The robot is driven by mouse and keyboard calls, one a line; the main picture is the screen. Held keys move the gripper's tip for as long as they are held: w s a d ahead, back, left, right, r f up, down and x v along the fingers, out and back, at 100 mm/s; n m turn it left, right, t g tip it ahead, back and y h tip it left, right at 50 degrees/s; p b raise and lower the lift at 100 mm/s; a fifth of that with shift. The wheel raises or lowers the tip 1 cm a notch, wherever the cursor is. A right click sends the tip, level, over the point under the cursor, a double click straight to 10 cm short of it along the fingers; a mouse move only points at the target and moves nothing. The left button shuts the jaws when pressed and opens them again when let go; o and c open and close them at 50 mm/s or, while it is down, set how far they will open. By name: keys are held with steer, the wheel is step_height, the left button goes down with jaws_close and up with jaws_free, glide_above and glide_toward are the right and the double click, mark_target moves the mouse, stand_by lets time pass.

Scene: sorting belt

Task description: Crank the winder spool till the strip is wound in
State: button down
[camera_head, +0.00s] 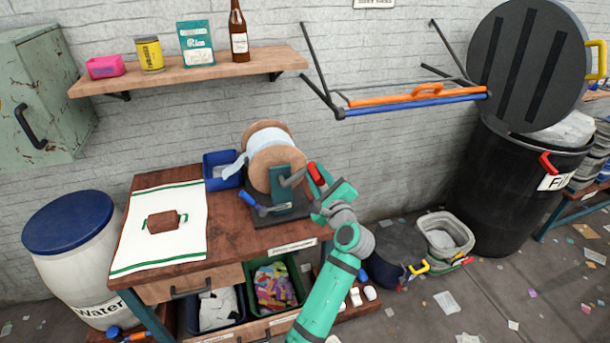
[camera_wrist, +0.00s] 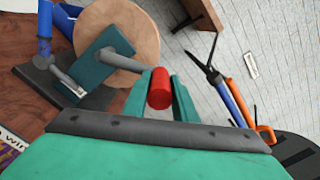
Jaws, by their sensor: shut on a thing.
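The winder spool (camera_head: 268,150) stands on a dark base on the wooden table, with wooden flanges and a pale strip (camera_head: 235,168) wound on it. A loose end of the strip hangs off its left side. A grey crank arm (camera_head: 292,179) runs from the teal upright to a red handle (camera_head: 315,174). My gripper (camera_wrist: 159,90) is shut around the red handle, which shows between its teal fingers in the wrist view. In the wrist view a flange (camera_wrist: 125,35) of the spool stands behind the crank. A blue lever (camera_head: 253,203) sits at the front of the base.
A blue bin (camera_head: 219,168) stands behind the spool's left side. A white cloth (camera_head: 140,240) with a brown block lies on the table's left. A rack (camera_head: 410,100) with orange and blue bars hangs above right. A shelf (camera_head: 190,74) is above the table.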

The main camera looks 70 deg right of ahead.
stand_by(0.5)
steer(key=c, duration=1.5)
jaws_free()
steer(key=shift+o, duration=0.2)
steer(key=v, duration=1)
steer(key=shift+s+a, duration=0.2)
steer(key=shift+s, duration=0.1)
